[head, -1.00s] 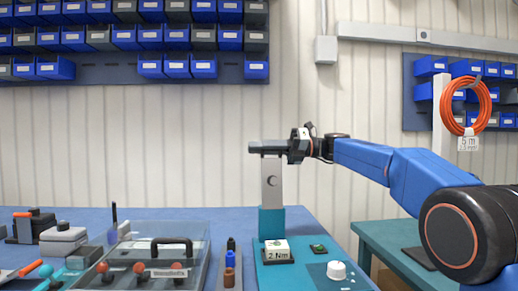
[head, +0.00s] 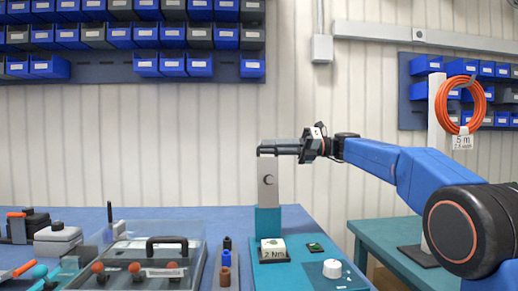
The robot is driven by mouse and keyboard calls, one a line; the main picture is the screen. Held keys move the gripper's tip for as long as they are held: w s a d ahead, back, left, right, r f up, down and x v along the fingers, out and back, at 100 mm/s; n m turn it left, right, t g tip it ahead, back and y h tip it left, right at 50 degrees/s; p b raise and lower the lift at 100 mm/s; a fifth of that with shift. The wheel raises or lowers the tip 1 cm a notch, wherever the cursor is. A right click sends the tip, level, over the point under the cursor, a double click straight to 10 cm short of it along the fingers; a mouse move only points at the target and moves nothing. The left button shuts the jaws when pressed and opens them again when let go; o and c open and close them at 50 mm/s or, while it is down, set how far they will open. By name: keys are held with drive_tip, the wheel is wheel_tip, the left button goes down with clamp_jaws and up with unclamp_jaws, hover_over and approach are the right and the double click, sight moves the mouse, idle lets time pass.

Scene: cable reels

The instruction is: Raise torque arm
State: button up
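A pale post (head: 268,181) with a dark round mark stands upright on a teal block (head: 268,220) on the bench. A grey horizontal bar (head: 275,147), seemingly the torque arm, lies level at the post's top. Its left end is about flush with the post and its right end reaches my gripper (head: 302,149). My gripper comes in from the right at the bar's height. Its fingers overlap the bar, so I cannot tell whether they are closed on it or just beside it. A white block marked 2 Nm (head: 272,248) sits in front of the post.
A clear-lidded case (head: 150,240) with a black handle stands left of the post. A white knob (head: 332,268) and a small green part (head: 315,247) lie to the right. An orange cable coil (head: 461,105) hangs at far right. The wall above the post is clear.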

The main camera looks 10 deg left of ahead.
drive_tip(key=v, duration=1.2)
drive_tip(key=shift+d, duration=0.2)
drive_tip(key=shift+w, duration=0.1)
